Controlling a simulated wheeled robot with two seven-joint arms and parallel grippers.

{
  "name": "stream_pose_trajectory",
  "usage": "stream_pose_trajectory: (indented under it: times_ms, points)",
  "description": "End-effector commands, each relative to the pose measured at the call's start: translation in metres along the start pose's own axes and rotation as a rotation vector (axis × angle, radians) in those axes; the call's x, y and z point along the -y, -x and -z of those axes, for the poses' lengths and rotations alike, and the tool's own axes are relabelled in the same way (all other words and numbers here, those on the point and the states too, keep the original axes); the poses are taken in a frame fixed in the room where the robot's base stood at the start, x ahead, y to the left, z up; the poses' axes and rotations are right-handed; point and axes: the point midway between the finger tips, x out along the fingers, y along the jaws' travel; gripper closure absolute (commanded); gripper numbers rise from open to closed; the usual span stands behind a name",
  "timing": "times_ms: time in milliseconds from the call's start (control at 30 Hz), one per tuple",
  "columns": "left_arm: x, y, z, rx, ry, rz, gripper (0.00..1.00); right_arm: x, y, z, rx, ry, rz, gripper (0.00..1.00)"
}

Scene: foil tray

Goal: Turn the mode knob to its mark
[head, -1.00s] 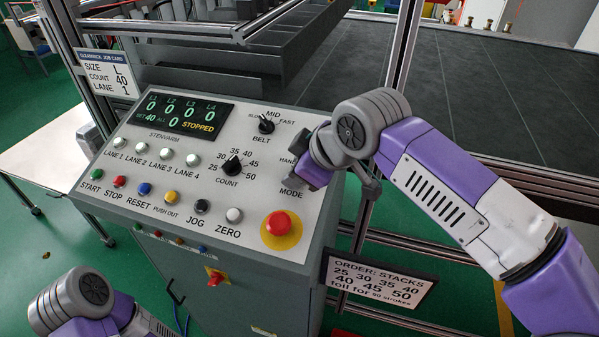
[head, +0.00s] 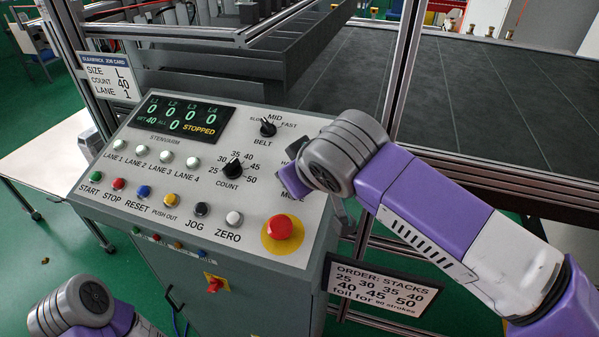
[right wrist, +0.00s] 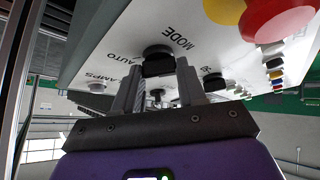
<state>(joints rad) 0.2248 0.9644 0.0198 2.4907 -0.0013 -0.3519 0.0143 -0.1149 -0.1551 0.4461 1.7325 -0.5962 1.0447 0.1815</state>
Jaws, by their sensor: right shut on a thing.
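The black mode knob (right wrist: 157,62) shows in the right wrist view, under the MODE lettering on the pale panel face, with AUTO beside it. My right gripper (right wrist: 157,72) has one finger on each side of the knob and is shut on it. In the head view my right gripper (head: 292,182) is over the panel's right side and hides the knob and part of its lettering. Which way the knob points and its mark cannot be made out. Of my left arm only a part (head: 80,305) shows at the lower left; its gripper is out of view.
The control panel (head: 130,172) also bears the black count knob (head: 233,169), the belt knob (head: 268,127), a row of coloured buttons and a red emergency stop (head: 279,226) close to my right gripper. An order sign (head: 380,285) hangs at the panel's lower right.

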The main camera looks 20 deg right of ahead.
Motion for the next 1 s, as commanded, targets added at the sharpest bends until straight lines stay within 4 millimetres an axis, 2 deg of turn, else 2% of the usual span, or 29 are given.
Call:
stream_pose_trajectory:
  times_ms: [267, 300, 433, 767, 867, 1000]
  points:
    - [0.0, 0.0, 0.0, 0.0, 0.0, 0.0, 1.0, 0.0, 0.0, 0.0, 0.002, -0.003, -0.001, 0.9]
    - [0.0, 0.0, 0.0, 0.0, 0.0, 0.0, 1.0, 0.0, 0.0, -0.001, 0.002, -0.004, 0.0, 0.55]
    - [0.0, 0.0, 0.0, 0.0, 0.0, 0.0, 1.0, 0.0, 0.0, 0.0, 0.002, -0.003, 0.0, 0.35]
    - [0.0, 0.001, 0.0, 0.0, 0.0, 0.0, 1.0, 0.0, 0.003, 0.0, 0.0, -0.002, 0.0, 0.34]
    - [-0.001, 0.003, 0.0, 0.0, 0.0, 0.0, 1.0, -0.001, 0.015, 0.001, -0.003, -0.002, 0.0, 0.34]
    - [-0.003, 0.007, 0.0, 0.0, 0.0, 0.0, 1.0, -0.001, 0.04, 0.002, -0.004, -0.002, -0.001, 0.34]
